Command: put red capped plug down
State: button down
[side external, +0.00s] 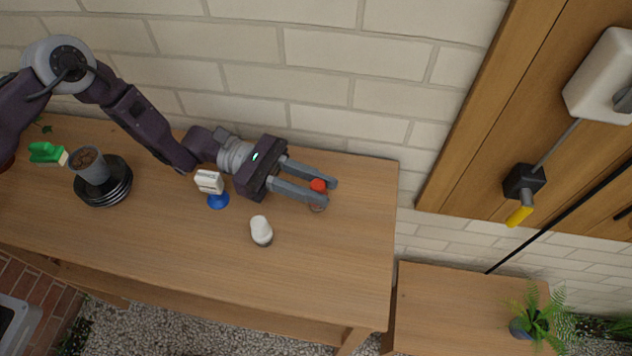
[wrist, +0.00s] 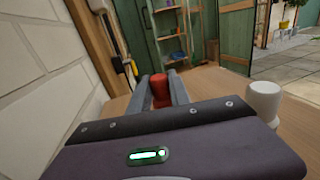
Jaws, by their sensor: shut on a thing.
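The red capped plug (side external: 318,185) is between the fingertips of my gripper (side external: 325,193), at the right part of the wooden table. My gripper is shut on it. In the wrist view the red plug (wrist: 161,90) stands between the two grey fingers. A greyish lower part shows just below the fingers in the side view. I cannot tell whether the plug touches the tabletop.
A white cylinder (side external: 261,231) stands in front of my gripper. A white block with a blue base (side external: 218,200) is beside my wrist. A pot (side external: 91,167) sits on stacked black saucers (side external: 120,195) at left. The table (side external: 350,260) is clear at its right end.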

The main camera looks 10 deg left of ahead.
jog(key=shift+f, duration=0.35)
jog(key=c, duration=1.1)
grip_release()
